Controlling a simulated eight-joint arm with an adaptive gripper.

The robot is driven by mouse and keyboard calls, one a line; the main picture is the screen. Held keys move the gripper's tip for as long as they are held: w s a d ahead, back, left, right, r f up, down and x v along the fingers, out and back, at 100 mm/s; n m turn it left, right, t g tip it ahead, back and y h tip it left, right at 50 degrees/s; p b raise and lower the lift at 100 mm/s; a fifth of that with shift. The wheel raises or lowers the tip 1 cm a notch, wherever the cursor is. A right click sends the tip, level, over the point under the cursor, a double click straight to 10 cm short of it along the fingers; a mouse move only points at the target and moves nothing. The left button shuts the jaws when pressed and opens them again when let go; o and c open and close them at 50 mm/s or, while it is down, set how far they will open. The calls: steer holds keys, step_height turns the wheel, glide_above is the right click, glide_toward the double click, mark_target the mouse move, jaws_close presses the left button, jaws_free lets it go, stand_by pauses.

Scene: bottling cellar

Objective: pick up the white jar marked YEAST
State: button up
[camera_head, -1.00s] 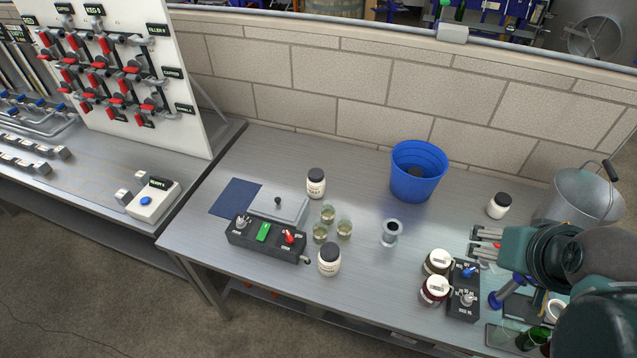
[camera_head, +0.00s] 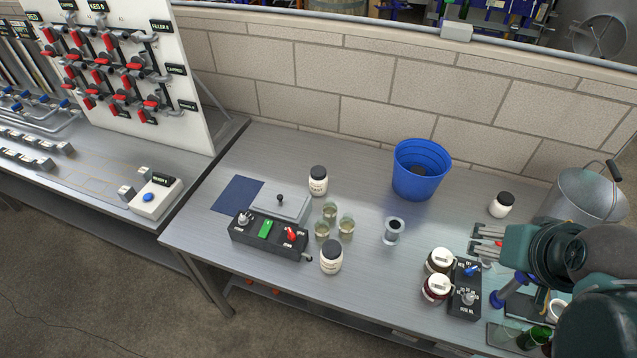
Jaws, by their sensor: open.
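Three white jars with black lids stand upright on the steel bench. One jar (camera_head: 318,186) is at the back, left of the middle. Another jar (camera_head: 331,262) is nearer the front edge. The third jar (camera_head: 501,208) is at the back right. The front two-thirds of the labels are too small to read, so I cannot tell which jar is marked YEAST. My gripper (camera_head: 477,240) is on the right, open and empty, with its fingers pointing left. It is apart from every jar; in the picture the third jar is just above it.
A blue bucket (camera_head: 419,184), small glasses (camera_head: 346,229), a metal cup (camera_head: 394,234) and a black switch box (camera_head: 267,240) stand on the bench. A metal pail (camera_head: 582,196) is at right.

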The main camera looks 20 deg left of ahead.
steer(key=w+a+r+n+g, duration=0.25)
steer(key=w+a+n, duration=0.25)
steer(key=w+a, duration=0.65)
steer(key=n+g, duration=0.3)
steer(key=n, duration=0.6)
glide_toward(319, 170)
steer(key=d+r, duration=0.4)
steer(key=d, duration=0.9)
steer(key=a+f+n, duration=0.1)
steer(key=a+f, duration=0.3)
steer(key=w+a+f+n+g, duration=0.1)
steer(key=a+f, duration=0.3)
steer(key=a+f+n, duration=0.1)
steer(key=a+f, duration=0.3)
steer(key=shift+w+a+f+n+g, duration=0.2)
steer(key=shift+a+f+n+g, duration=0.1)
steer(key=shift+n, duration=0.1)
steer(key=shift+a+f, duration=0.2)
steer(key=shift+f, duration=0.1)
steer(key=shift+f, duration=1.25)
